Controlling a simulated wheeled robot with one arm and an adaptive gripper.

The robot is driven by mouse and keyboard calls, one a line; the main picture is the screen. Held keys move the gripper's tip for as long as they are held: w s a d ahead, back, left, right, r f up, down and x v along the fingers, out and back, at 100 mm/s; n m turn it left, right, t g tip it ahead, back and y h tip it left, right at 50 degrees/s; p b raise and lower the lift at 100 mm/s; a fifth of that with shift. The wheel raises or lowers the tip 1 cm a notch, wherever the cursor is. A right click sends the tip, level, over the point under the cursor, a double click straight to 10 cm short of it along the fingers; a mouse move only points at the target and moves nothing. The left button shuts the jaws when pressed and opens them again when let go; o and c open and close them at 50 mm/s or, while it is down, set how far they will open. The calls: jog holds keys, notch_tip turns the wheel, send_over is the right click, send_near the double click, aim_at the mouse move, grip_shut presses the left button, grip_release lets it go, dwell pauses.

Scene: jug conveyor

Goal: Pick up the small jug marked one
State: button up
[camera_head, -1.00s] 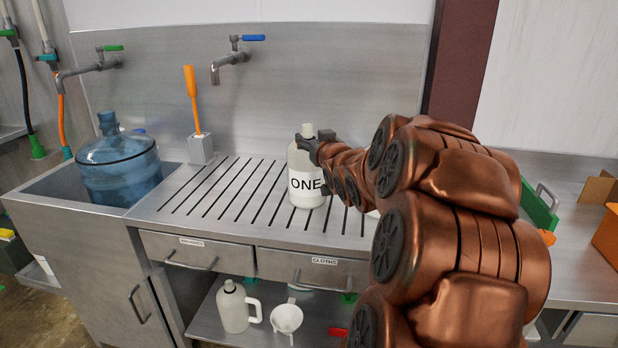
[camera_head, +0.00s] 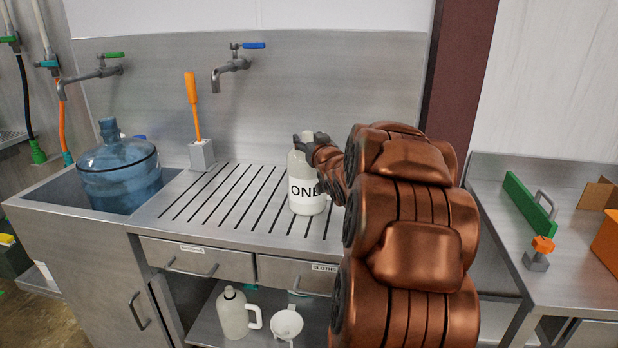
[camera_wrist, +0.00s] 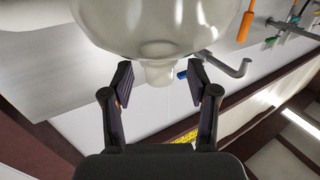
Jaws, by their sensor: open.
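The small jug marked ONE (camera_head: 306,188) is cream-white and stands upright on the slotted drainboard (camera_head: 222,205). Its label faces the head camera, and my arm covers its right edge. My gripper (camera_head: 305,141) is at the jug's neck. In the wrist view the jug (camera_wrist: 158,25) fills the top middle, with its neck and cap pointing down between the fingers. My gripper (camera_wrist: 160,85) is open there, with one finger pad on each side of the neck and a visible gap on both sides.
A blue water bottle (camera_head: 120,168) stands in the sink at left. An orange-handled brush (camera_head: 193,105) stands in a holder behind. A tap with a blue lever (camera_head: 232,65) is on the back wall. Another white jug (camera_head: 235,313) and a funnel (camera_head: 286,324) are on the lower shelf.

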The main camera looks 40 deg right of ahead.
jog(key=shift+x, duration=1.1)
jog(key=shift+c, duration=0.4)
grip_shut()
